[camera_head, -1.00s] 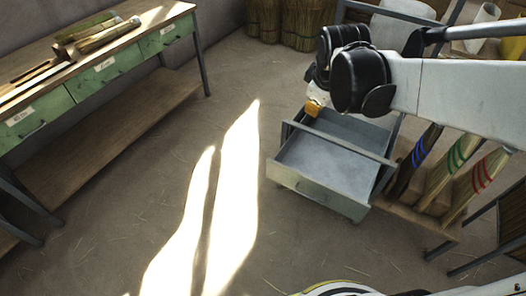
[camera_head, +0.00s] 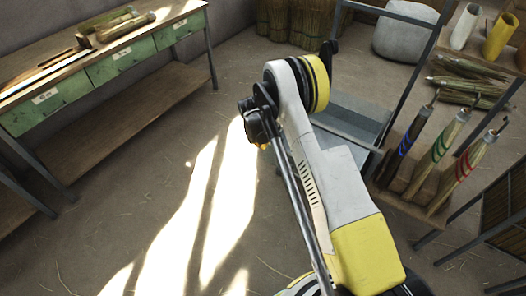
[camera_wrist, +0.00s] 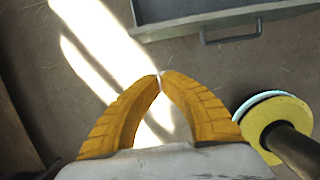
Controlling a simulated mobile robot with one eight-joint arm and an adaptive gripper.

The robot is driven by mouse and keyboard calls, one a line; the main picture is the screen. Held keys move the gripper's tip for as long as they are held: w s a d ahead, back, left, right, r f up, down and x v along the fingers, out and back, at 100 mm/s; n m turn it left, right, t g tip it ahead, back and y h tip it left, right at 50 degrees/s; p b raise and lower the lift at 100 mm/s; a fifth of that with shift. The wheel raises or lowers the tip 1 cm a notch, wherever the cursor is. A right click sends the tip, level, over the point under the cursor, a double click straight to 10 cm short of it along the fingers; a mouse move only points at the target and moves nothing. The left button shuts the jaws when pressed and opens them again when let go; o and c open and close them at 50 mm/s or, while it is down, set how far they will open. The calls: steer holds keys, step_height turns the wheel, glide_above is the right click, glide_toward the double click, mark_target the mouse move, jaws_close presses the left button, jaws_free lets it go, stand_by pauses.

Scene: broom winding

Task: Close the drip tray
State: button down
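The drip tray (camera_head: 350,122) is a grey metal drawer in a low frame on the floor. My gripper (camera_wrist: 160,78) has two yellow-orange fingers whose tips meet, with nothing held. The fingertips are apart from the panel and in front of it. In the head view the gripper (camera_head: 262,145) is mostly hidden behind my wrist.
A wooden workbench (camera_head: 100,50) with green drawers stands at the left. Brooms with blue, green and red bands (camera_head: 436,150) stand in a wooden rack right of the tray. Straw bundles (camera_head: 290,20) are at the back. The sunlit floor (camera_head: 215,205) in the middle is clear.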

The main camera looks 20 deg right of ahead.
mark_target(270, 149)
steer(key=w+d+f+b, duration=0.1)
steer(key=f+b, duration=0.1)
steer(key=f, duration=0.1)
steer(key=w+d+f+b, duration=0.1)
steer(key=d+f+b, duration=0.1)
steer(key=f, duration=0.1)
steer(key=w+d+f+b, duration=0.1)
steer(key=w+d+f, duration=0.1)
steer(key=f, duration=0.1)
steer(key=shift+d+f+b, duration=0.1)
steer(key=shift+f+b, duration=0.2)
steer(key=shift+b, duration=0.1)
